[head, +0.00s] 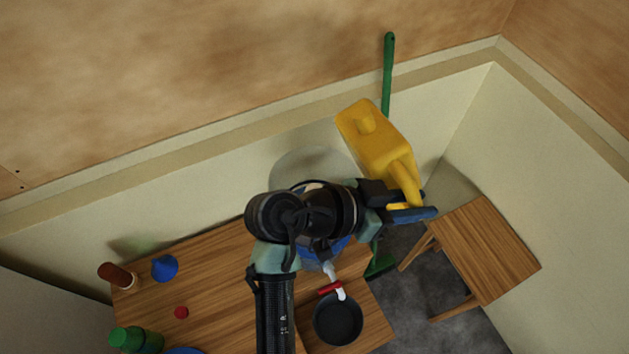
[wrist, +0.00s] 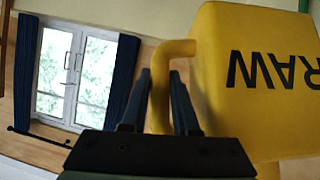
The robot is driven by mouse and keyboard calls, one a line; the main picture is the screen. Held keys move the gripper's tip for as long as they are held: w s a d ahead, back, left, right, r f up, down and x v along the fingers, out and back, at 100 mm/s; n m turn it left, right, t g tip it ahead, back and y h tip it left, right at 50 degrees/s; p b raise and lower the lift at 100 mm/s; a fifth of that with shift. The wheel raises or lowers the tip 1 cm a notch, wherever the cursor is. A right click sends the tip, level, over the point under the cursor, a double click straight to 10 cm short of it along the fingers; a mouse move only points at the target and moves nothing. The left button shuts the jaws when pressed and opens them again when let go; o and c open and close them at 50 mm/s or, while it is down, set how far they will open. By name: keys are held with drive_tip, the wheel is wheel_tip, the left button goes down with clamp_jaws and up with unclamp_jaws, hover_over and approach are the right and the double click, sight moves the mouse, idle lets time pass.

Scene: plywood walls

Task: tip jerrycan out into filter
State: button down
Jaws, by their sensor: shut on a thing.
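The yellow jerrycan (head: 375,140) is held up in the air above and right of the table, its long axis slanting in the head view. My gripper (head: 408,203) is shut on its handle. In the wrist view the fingers (wrist: 158,100) close around the yellow handle (wrist: 160,85), and the can's side (wrist: 265,75) shows large black letters. What seems to be the filter, a pale translucent vessel (head: 305,160) with a blue part (head: 325,252) and a red-and-white tap (head: 331,284), stands largely hidden behind my arm. The can's mouth and any flow cannot be made out.
A blue cone (head: 165,267), red cap (head: 181,312), brown jar (head: 117,275) and green bottle (head: 135,339) stand left. A wooden stool (head: 485,250) and green-handled broom (head: 388,75) are right.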

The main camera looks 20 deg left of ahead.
drive_tip(key=shift+w+a+r+h, duration=0.1)
drive_tip(key=shift+w+r+h, duration=0.3)
drive_tip(key=shift+h, duration=0.1)
drive_tip(key=shift+f+h+b, duration=0.3)
drive_tip(key=shift+f+b, duration=0.15)
drive_tip(key=shift+b, duration=0.2)
drive_tip(key=shift+w+a+m+h, duration=0.1)
drive_tip(key=shift+m+h, duration=0.3)
drive_tip(key=shift+f+h+b, duration=0.3)
drive_tip(key=shift+h+b, duration=0.4)
drive_tip(key=shift+b, duration=0.1)
drive_tip(key=shift+a+f+m+t+h+b, duration=0.3)
drive_tip(key=shift+f+m+h+b, duration=0.1)
drive_tip(key=shift+h+b, duration=0.45)
drive_tip(key=shift+s+d+f+h+b, duration=0.15)
drive_tip(key=shift+s+h+b, duration=0.2)
drive_tip(key=shift+b, duration=0.1)
drive_tip(key=shift+t, duration=0.3)
drive_tip(key=shift+f+h+b, duration=0.15)
drive_tip(key=shift+h+b, duration=0.15)
drive_tip(key=shift+f, duration=0.1)
